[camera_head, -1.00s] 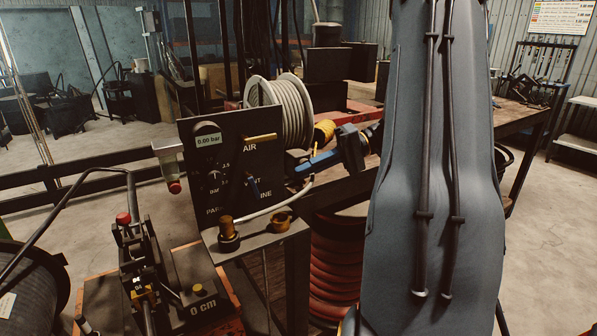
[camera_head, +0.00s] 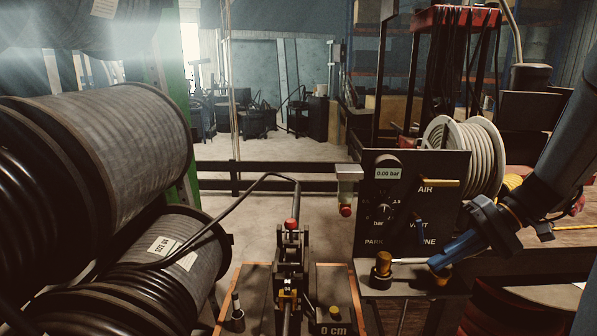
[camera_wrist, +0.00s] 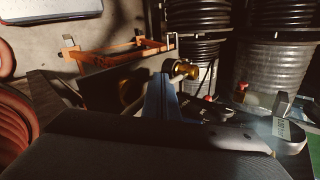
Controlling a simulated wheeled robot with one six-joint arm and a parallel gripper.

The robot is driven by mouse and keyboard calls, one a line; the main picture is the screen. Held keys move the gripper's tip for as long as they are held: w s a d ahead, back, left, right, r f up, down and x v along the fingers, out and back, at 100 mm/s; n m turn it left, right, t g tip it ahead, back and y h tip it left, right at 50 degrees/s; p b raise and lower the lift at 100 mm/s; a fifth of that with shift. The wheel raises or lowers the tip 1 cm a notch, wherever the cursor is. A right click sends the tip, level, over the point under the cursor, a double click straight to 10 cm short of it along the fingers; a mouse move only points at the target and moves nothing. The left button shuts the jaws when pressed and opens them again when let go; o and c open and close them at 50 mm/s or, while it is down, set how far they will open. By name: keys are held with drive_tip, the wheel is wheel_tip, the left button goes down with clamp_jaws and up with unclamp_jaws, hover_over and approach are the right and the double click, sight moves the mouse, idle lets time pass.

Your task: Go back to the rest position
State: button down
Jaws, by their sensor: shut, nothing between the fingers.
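My gripper (camera_head: 434,263) has blue fingers and reaches in from the right on my dark grey arm. In the head view its tips overlap a brass fitting (camera_head: 441,279) on the small shelf below the black gauge panel (camera_head: 400,225); I cannot tell whether they touch. The fingers are closed with nothing held. In the wrist view the blue fingers (camera_wrist: 160,97) point away from the camera, with a brass fitting (camera_wrist: 184,70) beyond them. The arm is bent, with the gripper low at the panel's front right.
A second brass-topped fitting (camera_head: 382,265) with a pale tube stands left on the shelf. The hose crimper (camera_head: 290,250) with a red knob stands on an orange-edged bench. Large hose reels (camera_head: 130,150) fill the left. A pale hose reel (camera_head: 465,150) sits behind the panel. Open floor lies beyond.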

drive_tip(key=s+a+f+n+h, duration=0.3)
drive_tip(key=s+a+f+h, duration=0.3)
drive_tip(key=s+a+h, duration=0.3)
drive_tip(key=s+a, duration=0.2)
drive_tip(key=a, duration=0.1)
drive_tip(key=shift+a+f+h, duration=0.15)
drive_tip(key=shift+f+h, duration=0.05)
drive_tip(key=shift+h, duration=0.1)
drive_tip(key=c, duration=1.8)
unclamp_jaws()
drive_tip(key=shift+s+a, duration=0.15)
drive_tip(key=shift+o, duration=0.2)
